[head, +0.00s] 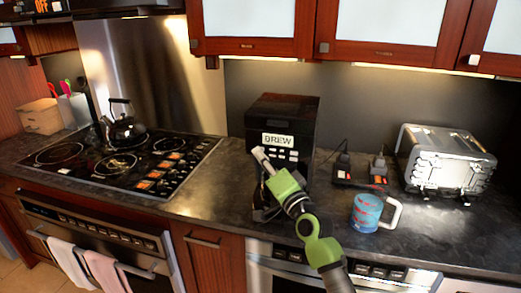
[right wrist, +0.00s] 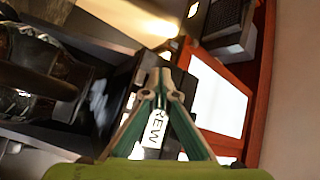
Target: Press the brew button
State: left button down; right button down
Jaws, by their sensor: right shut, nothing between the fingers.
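The black coffee machine (head: 283,107) stands on the dark counter, with a white label (head: 278,140) reading BREW on its front. Small light buttons (head: 283,154) show just below the label. My right gripper (head: 258,153) is shut and empty, with its fingertips at the lower left of the label in the head view. In the right wrist view the closed fingers (right wrist: 160,78) reach over the machine's front, and the label (right wrist: 153,130) shows between them. I cannot tell whether the tips touch the machine. My arm hides the machine's lower front. My left gripper is not in view.
A blue mug (head: 367,212) with a pale handle stands right of my arm. A silver toaster (head: 444,161) is farther right, past sockets with black plugs (head: 343,163). A stove (head: 115,160) with a kettle (head: 122,126) is at left. Cabinets (head: 255,27) hang above.

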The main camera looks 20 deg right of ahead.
jog(key=shift+s+a+p, duration=0.3)
jog(key=shift+s+a, duration=0.05)
jog(key=shift+s, duration=0.2)
jog(key=s+a+p, duration=0.1)
jog(key=s, duration=0.1)
jog(key=s+a+p, duration=0.1)
jog(key=s, duration=0.1)
jog(key=shift+a+p, duration=0.4)
dwell(0.5)
